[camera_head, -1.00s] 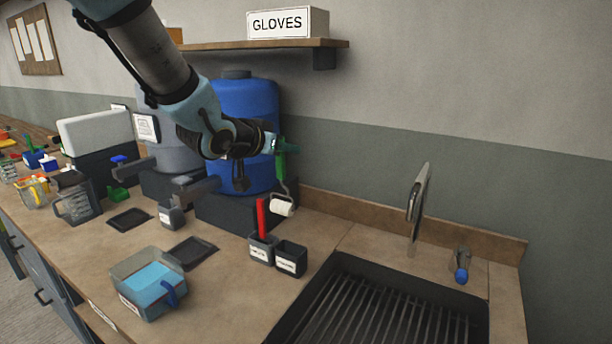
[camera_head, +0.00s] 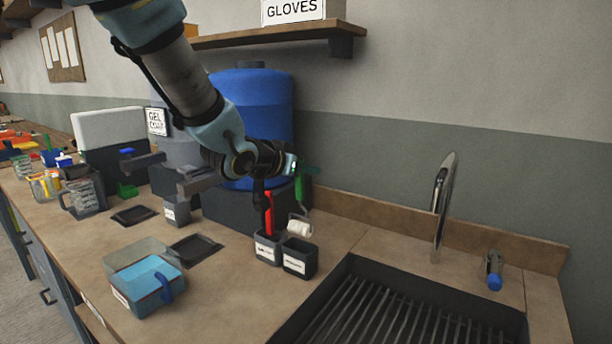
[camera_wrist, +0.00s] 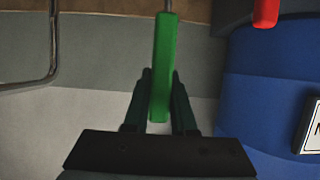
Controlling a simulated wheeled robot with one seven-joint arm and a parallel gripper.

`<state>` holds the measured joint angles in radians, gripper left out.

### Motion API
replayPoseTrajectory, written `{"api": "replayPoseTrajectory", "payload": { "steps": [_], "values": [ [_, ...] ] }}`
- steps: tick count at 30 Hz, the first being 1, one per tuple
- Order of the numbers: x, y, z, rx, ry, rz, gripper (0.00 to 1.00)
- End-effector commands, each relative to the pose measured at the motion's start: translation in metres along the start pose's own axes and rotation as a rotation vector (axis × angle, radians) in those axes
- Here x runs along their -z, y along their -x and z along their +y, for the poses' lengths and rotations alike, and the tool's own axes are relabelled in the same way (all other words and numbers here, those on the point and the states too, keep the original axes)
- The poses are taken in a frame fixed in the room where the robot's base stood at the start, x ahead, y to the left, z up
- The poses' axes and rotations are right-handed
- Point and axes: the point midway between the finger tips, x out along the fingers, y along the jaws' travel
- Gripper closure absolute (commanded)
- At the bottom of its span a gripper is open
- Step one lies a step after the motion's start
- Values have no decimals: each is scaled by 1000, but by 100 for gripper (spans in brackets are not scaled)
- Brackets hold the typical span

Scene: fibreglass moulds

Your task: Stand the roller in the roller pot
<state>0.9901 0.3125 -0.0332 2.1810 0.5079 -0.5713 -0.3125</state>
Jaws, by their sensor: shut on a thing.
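My gripper (camera_head: 298,174) is shut on the green handle of the roller (camera_head: 299,190). The roller hangs upright, its white sleeve (camera_head: 300,229) lowest. In the wrist view the green handle (camera_wrist: 163,65) sits between both fingers (camera_wrist: 160,105), and the sleeve is out of frame. Two small dark pots stand side by side below. The left pot (camera_head: 267,254) holds a red-handled tool (camera_head: 269,208). The right pot (camera_head: 299,266) looks empty. The sleeve shows just above and behind the right pot's rim; the gap is unclear. The pot labels are too small to read.
A sink (camera_head: 400,315) with a tall tap (camera_head: 442,205) lies to the right. A blue drum (camera_head: 265,110) on a dark block stands behind. A clear tub of blue liquid (camera_head: 150,285) is front left. A shelf (camera_head: 280,36) juts out above.

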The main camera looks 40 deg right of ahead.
Motion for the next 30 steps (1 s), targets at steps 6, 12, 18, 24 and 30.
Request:
{"api": "replayPoseTrajectory", "payload": {
  "steps": [6,12,18,24,30],
  "values": [
    [1,0,0,0,0,1,100],
    [0,2,0,0,1,1,100],
    [-11,-2,0,0,1,1,100],
    [-25,-8,0,0,1,0,100],
    [-39,-14,0,1,1,0,100]
  ]
}}
